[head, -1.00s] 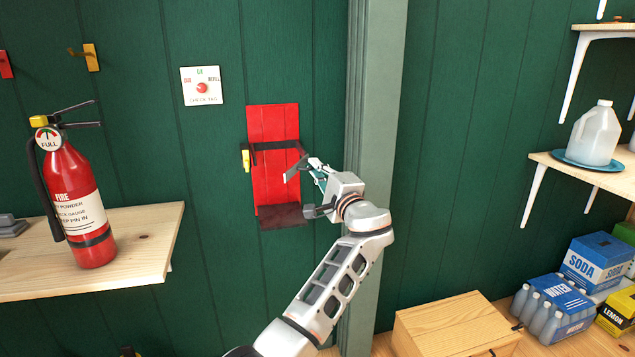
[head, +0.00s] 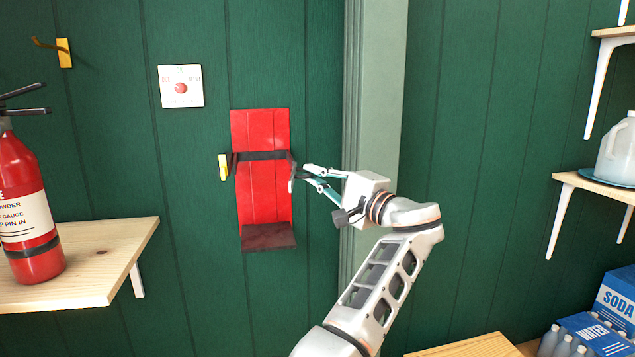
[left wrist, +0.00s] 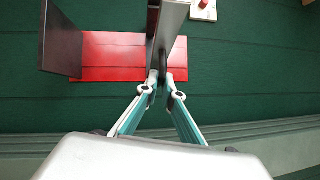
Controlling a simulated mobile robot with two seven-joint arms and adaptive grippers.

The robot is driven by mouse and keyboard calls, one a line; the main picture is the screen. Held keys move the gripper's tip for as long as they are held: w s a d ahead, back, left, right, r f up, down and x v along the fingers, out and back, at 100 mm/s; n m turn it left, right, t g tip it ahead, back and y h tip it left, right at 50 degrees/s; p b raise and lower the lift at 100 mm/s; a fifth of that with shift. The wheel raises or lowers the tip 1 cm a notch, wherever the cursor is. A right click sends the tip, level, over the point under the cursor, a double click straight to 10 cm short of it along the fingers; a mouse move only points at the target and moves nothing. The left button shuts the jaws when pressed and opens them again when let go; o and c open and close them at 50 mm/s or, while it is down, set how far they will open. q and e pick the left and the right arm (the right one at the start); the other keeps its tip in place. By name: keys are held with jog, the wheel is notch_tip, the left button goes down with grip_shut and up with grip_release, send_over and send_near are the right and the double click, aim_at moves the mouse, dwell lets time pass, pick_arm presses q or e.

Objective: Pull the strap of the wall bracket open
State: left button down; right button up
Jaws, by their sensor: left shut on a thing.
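The wall bracket is a tall red plate (head: 264,130) with a dark shelf (head: 268,237) at its foot. A dark strap (head: 260,156) crosses its upper half, with a yellow piece (head: 223,166) at the left end. My left gripper (head: 301,178) is at the bracket's right edge, beside the strap's right end. In the left wrist view, its fingertips (left wrist: 165,86) are shut on a thin grey and dark band, which appears to be the strap (left wrist: 168,30), standing out from the red plate (left wrist: 110,62). The exact contact is small and partly hidden. My right gripper is not in view.
A red fire extinguisher (head: 24,215) stands on a wooden shelf (head: 105,262) at the left. A pale green post (head: 377,110) is behind my wrist. Shelves and drink packs are at the right.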

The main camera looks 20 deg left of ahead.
pick_arm(q)
jog(key=shift+f, duration=0.1)
dwell(0.3)
jog(key=c, duration=2.2)
grip_release()
